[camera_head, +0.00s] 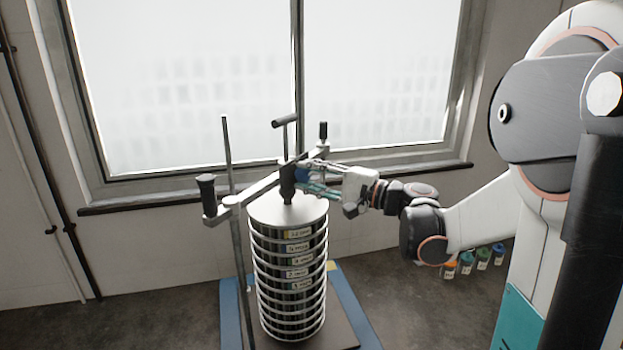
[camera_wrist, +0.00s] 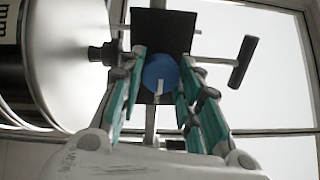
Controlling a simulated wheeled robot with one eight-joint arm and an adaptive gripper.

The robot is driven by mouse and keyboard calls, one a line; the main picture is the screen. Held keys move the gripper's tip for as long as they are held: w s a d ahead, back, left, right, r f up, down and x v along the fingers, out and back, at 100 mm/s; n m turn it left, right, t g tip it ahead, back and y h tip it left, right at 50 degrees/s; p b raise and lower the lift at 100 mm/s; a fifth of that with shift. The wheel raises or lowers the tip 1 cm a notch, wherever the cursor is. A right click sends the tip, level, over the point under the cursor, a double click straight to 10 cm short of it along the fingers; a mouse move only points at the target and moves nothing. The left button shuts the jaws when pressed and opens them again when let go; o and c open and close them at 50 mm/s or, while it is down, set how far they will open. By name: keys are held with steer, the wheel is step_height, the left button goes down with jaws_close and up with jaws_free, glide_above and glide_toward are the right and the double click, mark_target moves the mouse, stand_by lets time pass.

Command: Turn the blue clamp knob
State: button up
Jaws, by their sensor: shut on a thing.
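The blue clamp knob (camera_wrist: 160,72) sits between the two teal-padded fingers of my gripper (camera_wrist: 162,92) in the wrist view. It has a pale bar or mark on its face. In the head view my gripper (camera_head: 312,180) reaches in from the right at the top of the sieve stack, and the knob (camera_head: 301,174) shows as a small blue patch at the fingertips. My gripper is shut on the knob. The knob sits by the clamp crossbar (camera_head: 262,187), above the lid of the sieve stack (camera_head: 262,211). The fingers partly hide the knob's sides.
Upright rods (camera_head: 227,150) and black-handled levers (camera_head: 206,186) stand around the stack. A T-shaped handle (camera_head: 286,120) rises above the crossbar. The window sill (camera_head: 420,172) runs behind. Several small coloured-lid jars (camera_head: 467,262) stand on the floor at right.

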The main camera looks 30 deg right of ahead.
stand_by(0.5)
steer(key=o, duration=1.1)
steer(key=shift+s+d, duration=0.1)
steer(key=v, duration=1.2)
steer(key=shift+f, duration=0.1)
